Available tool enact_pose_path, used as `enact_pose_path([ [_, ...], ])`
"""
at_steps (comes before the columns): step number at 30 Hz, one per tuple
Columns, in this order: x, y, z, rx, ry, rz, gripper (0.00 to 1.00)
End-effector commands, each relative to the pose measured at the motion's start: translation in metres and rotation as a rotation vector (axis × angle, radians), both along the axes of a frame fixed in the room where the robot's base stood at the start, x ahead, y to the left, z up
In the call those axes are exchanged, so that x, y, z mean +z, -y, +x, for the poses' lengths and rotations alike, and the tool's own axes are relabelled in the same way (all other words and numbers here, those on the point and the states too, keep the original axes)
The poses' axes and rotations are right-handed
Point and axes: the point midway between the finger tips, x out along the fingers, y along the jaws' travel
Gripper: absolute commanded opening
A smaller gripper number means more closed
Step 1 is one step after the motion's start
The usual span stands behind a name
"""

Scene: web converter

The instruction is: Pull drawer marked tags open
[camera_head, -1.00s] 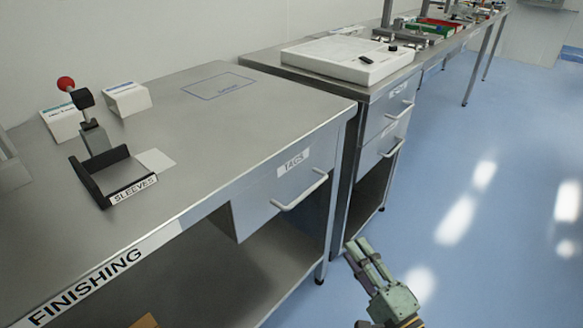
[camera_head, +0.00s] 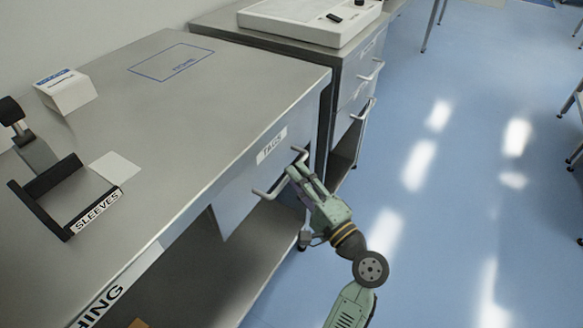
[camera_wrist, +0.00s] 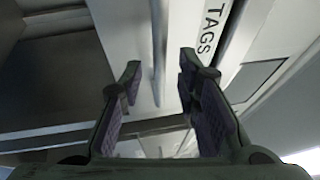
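The drawer (camera_head: 237,196) marked TAGS is under the finishing bench, and its front looks flush with the bench edge. Its white label (camera_head: 272,146) also shows in the wrist view (camera_wrist: 210,30). A bar handle (camera_head: 265,193) sticks out from the drawer front. My gripper (camera_head: 294,172) is at the handle's right part, in front of the drawer. In the wrist view my gripper (camera_wrist: 158,66) has its two fingers apart, with a thin bar, seemingly the handle, showing between them. I cannot tell whether either finger touches it. My fingers hide part of the handle in the head view.
The steel bench top (camera_head: 190,120) carries a SLEEVES holder (camera_head: 75,190) and a white box (camera_head: 66,92). A second bench with drawers (camera_head: 355,90) stands close behind on the right. The blue floor (camera_head: 440,230) to the right is clear.

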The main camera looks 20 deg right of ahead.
Motion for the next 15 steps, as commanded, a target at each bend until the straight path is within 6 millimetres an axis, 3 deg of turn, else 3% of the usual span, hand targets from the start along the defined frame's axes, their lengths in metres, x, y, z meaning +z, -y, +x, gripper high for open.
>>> enact_pose_path([
  [6, 0.004, -0.005, 0.020, -0.002, 0.000, 0.000, 0.30],
  [15, 0.004, -0.006, 0.023, -0.001, 0.000, 0.000, 0.30],
])
